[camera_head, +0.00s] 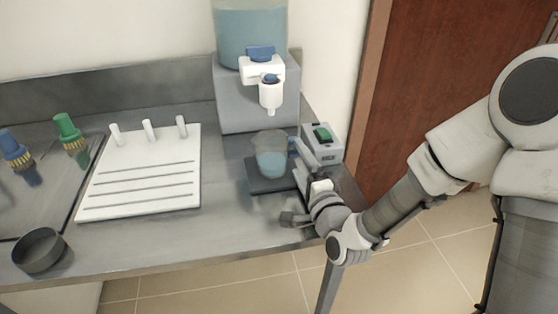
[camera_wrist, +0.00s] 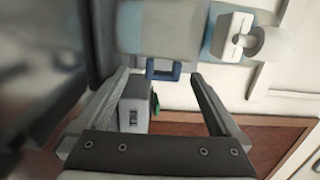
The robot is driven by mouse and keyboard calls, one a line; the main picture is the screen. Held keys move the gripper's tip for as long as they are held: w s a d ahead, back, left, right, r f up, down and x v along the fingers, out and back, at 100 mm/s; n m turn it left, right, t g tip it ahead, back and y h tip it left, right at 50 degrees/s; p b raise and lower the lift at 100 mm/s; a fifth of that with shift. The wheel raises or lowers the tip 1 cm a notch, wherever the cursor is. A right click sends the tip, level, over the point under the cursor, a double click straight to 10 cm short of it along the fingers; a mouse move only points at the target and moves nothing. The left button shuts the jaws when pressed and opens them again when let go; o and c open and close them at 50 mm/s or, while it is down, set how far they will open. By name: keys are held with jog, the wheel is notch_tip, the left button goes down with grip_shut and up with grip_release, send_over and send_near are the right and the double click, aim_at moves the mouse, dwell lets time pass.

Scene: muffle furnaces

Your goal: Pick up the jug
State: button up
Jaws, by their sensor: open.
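The jug (camera_head: 271,158) is clear with a blue handle and holds bluish water. It stands upright on a dark plate (camera_head: 262,182) beneath the dispenser tap. In the wrist view, which is turned sideways, the jug (camera_wrist: 160,28) is at the top, with its blue handle (camera_wrist: 163,71) pointing down. My gripper (camera_wrist: 158,82) is open and empty, with the handle showing between its two fingertips. In the head view my gripper (camera_head: 301,168) is at the jug's right, close to the handle. Whether the fingers touch the handle cannot be told.
A water dispenser (camera_head: 240,95) rises behind the jug; its tap (camera_head: 270,93) hangs above. A grey box with a green switch (camera_head: 322,146) stands close at the right. A white rack (camera_head: 145,185), a dark dish (camera_head: 40,250) and green and blue valves lie left.

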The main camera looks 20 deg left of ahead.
jog(key=shift+r+b+x, duration=0.15)
jog(key=shift+x, duration=1.4)
jog(key=shift+r+b+x, duration=0.1)
jog(key=shift+b+x, duration=0.05)
jog(key=shift+x, duration=1.45)
jog(key=shift+d, duration=0.15)
grip_shut()
